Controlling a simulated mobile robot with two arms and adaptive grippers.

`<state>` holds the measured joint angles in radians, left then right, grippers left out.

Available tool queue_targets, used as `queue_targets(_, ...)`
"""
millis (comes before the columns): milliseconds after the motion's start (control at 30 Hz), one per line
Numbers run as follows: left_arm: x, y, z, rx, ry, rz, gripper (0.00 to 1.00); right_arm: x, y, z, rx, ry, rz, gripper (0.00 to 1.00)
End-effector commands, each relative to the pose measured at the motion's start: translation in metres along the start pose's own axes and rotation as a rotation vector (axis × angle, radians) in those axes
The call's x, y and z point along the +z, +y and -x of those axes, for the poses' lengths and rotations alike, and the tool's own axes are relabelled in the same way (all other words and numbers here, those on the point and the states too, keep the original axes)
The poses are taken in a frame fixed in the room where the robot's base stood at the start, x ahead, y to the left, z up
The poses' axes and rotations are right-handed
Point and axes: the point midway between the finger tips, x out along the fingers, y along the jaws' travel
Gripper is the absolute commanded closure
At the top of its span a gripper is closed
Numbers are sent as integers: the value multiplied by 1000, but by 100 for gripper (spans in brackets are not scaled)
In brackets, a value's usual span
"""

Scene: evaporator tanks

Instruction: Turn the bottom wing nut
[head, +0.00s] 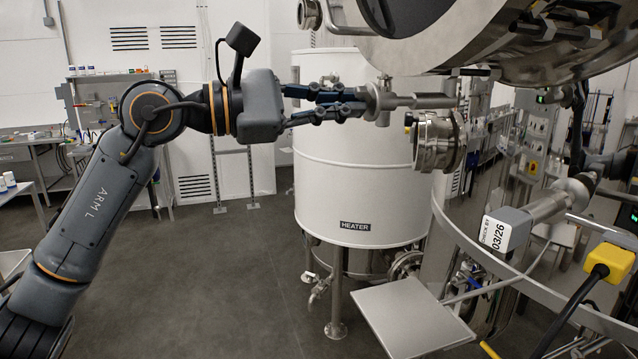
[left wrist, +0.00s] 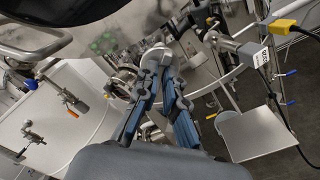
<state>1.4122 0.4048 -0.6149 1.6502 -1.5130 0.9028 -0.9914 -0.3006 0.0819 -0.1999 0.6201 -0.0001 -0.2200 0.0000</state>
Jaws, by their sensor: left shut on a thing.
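The bottom wing nut (head: 383,101) is a grey metal piece with upright wings on a short horizontal rod, below the large steel vessel (head: 440,45). My left gripper (head: 362,101) reaches it from the left in the head view, its dark blue fingers shut on its near side. In the left wrist view, the fingertips (left wrist: 163,68) close in around a pale round metal end (left wrist: 156,56), which seems to be the same nut. The fingers hide part of it. My right gripper is in neither view.
A white tank marked HEATER (head: 355,190) stands behind and below the gripper. A steel pipe fitting (head: 437,142) sits close below right of the nut.

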Motion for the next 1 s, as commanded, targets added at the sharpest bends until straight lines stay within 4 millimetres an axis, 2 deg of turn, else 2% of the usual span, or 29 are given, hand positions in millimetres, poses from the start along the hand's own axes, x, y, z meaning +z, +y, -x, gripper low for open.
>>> queue_targets(267, -1, 0, 0, -1, 2, 17, 100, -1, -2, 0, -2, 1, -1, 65)
queue_targets(500, -1, 0, 0, -1, 2, 189, 100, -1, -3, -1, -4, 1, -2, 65)
queue_targets(767, -1, 0, 0, -1, 2, 200, 100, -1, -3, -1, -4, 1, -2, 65)
queue_targets(1000, -1, 0, 0, -1, 2, 374, 100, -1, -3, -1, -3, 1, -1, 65)
